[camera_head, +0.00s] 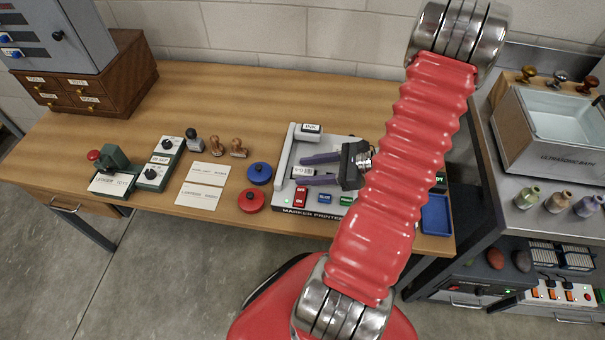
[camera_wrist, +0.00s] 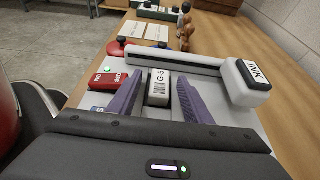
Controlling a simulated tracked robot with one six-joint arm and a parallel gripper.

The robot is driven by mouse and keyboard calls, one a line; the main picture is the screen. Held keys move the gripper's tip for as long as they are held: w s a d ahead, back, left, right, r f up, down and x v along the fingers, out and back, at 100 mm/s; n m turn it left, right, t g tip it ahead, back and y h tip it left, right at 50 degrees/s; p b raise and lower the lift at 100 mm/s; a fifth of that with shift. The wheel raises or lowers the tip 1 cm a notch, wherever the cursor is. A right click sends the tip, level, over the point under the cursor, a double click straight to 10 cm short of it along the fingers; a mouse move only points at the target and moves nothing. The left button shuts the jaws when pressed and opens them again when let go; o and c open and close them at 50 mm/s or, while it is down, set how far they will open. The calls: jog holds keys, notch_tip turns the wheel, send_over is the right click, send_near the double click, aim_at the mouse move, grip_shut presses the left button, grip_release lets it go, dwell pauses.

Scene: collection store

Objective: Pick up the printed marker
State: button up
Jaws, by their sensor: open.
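The printed marker (camera_wrist: 159,84), a small block with a white "G-5" label and a dark lower part, sits on the marker printer (camera_head: 313,212). It also shows in the head view (camera_head: 302,172). My gripper (camera_wrist: 160,78) is open, its two purple fingers reaching low over the printer from the right in the head view (camera_head: 292,169). In the wrist view the marker stands between the fingers near their tips, with a gap on the left; I cannot tell whether the right finger touches it. My red arm hides the printer's right part.
Red switch (camera_head: 301,196) and red round pad (camera_head: 251,200) are nearby. Stamps, cards and a blue pad (camera_head: 259,173) lie left; a blue tray (camera_head: 436,214) lies right. The table's back is clear.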

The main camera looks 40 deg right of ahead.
aim_at(309, 172)
grip_shut()
dwell(0.5)
jog(key=shift+r, duration=0.15)
notch_tip(309, 172, up, 10)
dwell(0.8)
dwell(0.5)
